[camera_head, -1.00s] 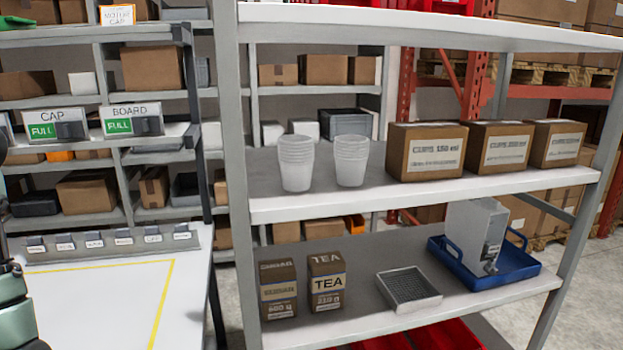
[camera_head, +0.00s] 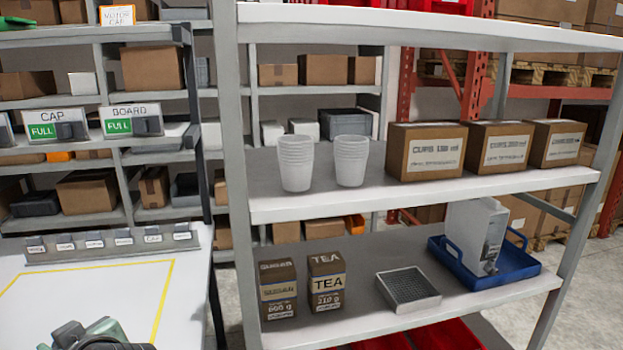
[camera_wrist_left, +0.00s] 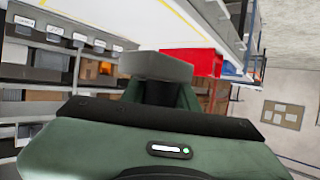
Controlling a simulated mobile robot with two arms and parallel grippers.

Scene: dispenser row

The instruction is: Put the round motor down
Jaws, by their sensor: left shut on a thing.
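My left gripper (camera_head: 78,334) shows at the bottom left of the head view, in front of the white table. Only its green and dark grey upper parts are in frame there. In the left wrist view, the dark fingers (camera_wrist_left: 158,94) are shut on a grey, smooth-sided thing, which I take to be the round motor (camera_wrist_left: 156,66). Its underside and any contact with the table are hidden. The white table top (camera_head: 110,285) carries a yellow outline (camera_head: 90,267), and the gripper overlaps this outlined area in the head view. My right gripper is not in view.
A row of small labelled holders (camera_head: 112,243) lines the table's back edge. CAP (camera_head: 55,125) and BOARD (camera_head: 131,120) dispensers marked FULL stand above. A grey shelf post (camera_head: 238,200) rises to the right of the table. The visible table top behind the gripper is clear.

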